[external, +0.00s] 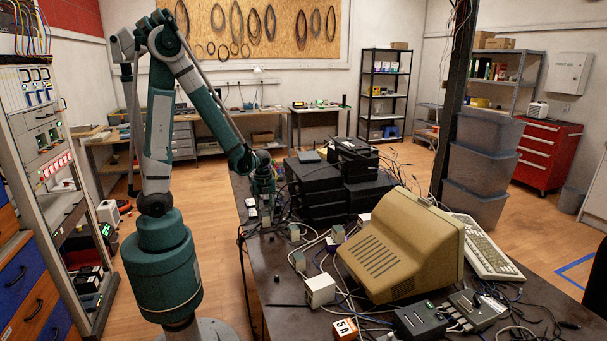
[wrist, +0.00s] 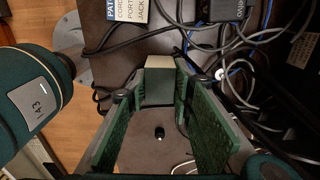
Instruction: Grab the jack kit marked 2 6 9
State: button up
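My gripper (wrist: 160,95) is low over the dark table, and in the external view (external: 262,190) it is beside the black stacked boxes. Its two green-padded fingers are spread. A small block with a beige top and grey side (wrist: 159,83) shows between the fingertips in the wrist view; I cannot tell whether the pads touch it. No marking 2 6 9 is readable on it or elsewhere. Similar small grey-green blocks stand on the table in the external view, one at mid-table (external: 294,232) and one nearer (external: 298,260).
Loose cables (wrist: 240,90) crowd the right of the gripper. Black stacked boxes (external: 322,190), a beige monitor (external: 400,245), a white box (external: 320,290) and a box marked 5A (external: 345,329) occupy the table.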

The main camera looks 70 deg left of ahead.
aim_at(265, 214)
jog(key=shift+c, duration=0.8)
jog(key=shift+r, duration=0.2)
jog(key=shift+r+p, duration=1.5)
jog(key=shift+r, duration=3.35)
